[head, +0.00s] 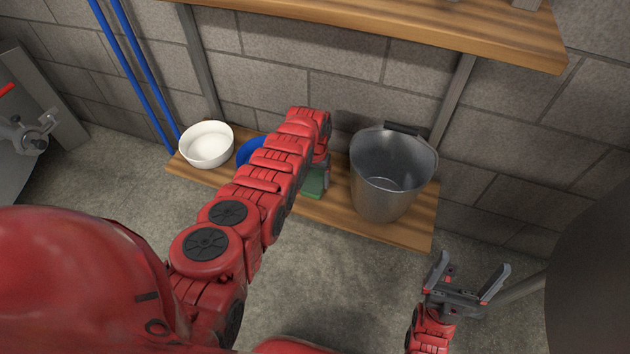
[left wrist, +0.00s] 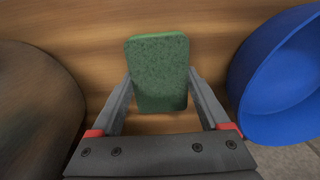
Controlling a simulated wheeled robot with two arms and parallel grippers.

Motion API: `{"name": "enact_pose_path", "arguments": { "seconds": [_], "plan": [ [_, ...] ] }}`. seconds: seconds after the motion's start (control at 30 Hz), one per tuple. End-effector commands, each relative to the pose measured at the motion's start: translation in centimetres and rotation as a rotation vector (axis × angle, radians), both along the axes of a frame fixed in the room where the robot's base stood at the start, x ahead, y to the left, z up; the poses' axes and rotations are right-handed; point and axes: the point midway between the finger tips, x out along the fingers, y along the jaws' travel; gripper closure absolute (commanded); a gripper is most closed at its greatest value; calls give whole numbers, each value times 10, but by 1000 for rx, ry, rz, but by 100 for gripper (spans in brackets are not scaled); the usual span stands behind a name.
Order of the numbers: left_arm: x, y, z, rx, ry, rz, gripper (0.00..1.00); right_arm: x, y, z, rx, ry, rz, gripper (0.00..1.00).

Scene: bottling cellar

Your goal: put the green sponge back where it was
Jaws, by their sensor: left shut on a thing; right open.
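The green sponge (left wrist: 160,75) is between the fingers of my left gripper (left wrist: 160,95), which is shut on it, in the left wrist view. In the head view the sponge (head: 314,183) shows in part beside my left arm, over the low wooden shelf (head: 350,218). I cannot tell whether it touches the shelf board. My left gripper is mostly hidden behind my arm in the head view. My right gripper (head: 467,283) is open and empty at the lower right, in front of the shelf.
A metal bucket (head: 385,180) stands right of the sponge. A blue bowl (head: 250,152), partly hidden by my arm, and a white bowl (head: 207,146) are to the left. The blue bowl also shows in the left wrist view (left wrist: 270,85). An upper shelf (head: 430,28) hangs above.

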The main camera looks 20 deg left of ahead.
Motion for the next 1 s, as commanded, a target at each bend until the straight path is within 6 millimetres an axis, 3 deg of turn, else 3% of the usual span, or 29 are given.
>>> {"name": "enact_pose_path", "arguments": {
  "seconds": [0.17,0.2,0.3,0.67,0.83,1.0],
  "plan": [
    [0,0,-3,0,1,0,73,0,0,-3,-3,-2,0,3],
    [0,0,-4,0,1,0,19,-1,0,-3,-4,-3,0,3],
    [0,0,-2,0,1,0,1,-1,0,-1,-3,-3,0,3],
    [0,0,7,0,0,0,0,0,0,8,3,1,0,3],
    [-1,0,41,-2,0,0,0,2,0,35,20,14,1,3],
    [0,0,65,-1,-3,1,0,2,0,43,20,14,2,3]
  ]
}}
